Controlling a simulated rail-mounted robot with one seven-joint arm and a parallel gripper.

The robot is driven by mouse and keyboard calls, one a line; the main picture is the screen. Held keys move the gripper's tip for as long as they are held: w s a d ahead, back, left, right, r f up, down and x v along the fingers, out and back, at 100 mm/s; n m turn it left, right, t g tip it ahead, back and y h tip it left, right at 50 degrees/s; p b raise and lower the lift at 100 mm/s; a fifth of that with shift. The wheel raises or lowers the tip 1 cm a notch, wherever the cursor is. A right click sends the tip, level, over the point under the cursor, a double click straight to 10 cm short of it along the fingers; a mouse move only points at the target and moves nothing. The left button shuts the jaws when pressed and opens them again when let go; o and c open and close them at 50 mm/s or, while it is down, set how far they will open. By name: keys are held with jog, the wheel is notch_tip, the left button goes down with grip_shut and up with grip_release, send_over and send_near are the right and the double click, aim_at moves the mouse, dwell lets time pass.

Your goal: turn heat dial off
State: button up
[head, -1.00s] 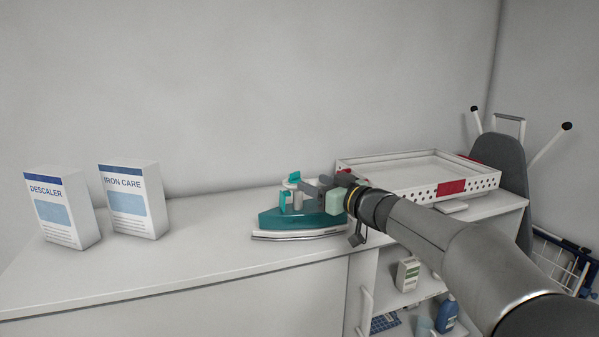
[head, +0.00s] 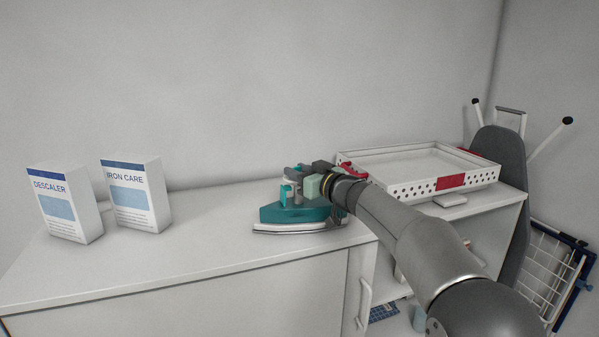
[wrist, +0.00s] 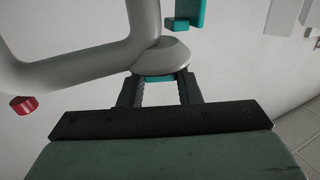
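In the wrist view a pale grey round disc (wrist: 160,57), which looks like the heat dial, sits by a thick curved grey bar (wrist: 85,62). My gripper (wrist: 160,80) has its two dark fingers apart, with their tips at the disc's near edge. Teal shows in the gap between them. I cannot tell whether the fingers touch the disc. In the head view my gripper (head: 306,184) is over the iron's upper part. Any dial marking is hidden.
A white perforated tray (head: 405,185) with red patches stands right of the iron. Descaler (head: 65,205) and iron care (head: 137,195) boxes stand at the left. An ironing board (head: 500,165) leans at the right. The counter between boxes and iron is clear.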

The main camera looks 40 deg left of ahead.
jog(key=m+t+b, duration=0.1)
jog(key=b, duration=0.1)
jog(key=m+t+h+b, duration=0.1)
jog(key=t, duration=0.1)
jog(key=m+t+b, duration=0.1)
jog(key=b, duration=0.1)
jog(key=shift+s+a+f+b, duration=0.15)
jog(key=shift+s+f+b, duration=0.1)
jog(key=shift+f+b, duration=0.15)
jog(key=m+t+h+b, duration=0.1)
jog(key=t+b, duration=0.1)
jog(key=shift+r+b, duration=0.15)
jog(key=shift+b, duration=0.25)
jog(key=shift+r+m+t+h+b, duration=0.15)
jog(key=shift+m+t+h+b, duration=0.15)
jog(key=shift+h+b, duration=0.15)
jog(key=shift+r, duration=0.1)
jog(key=o, duration=1)
jog(key=shift+s, duration=0.1)
jog(key=b+v, duration=0.5)
jog(key=v, duration=1.2)
jog(key=shift+s, duration=0.15)
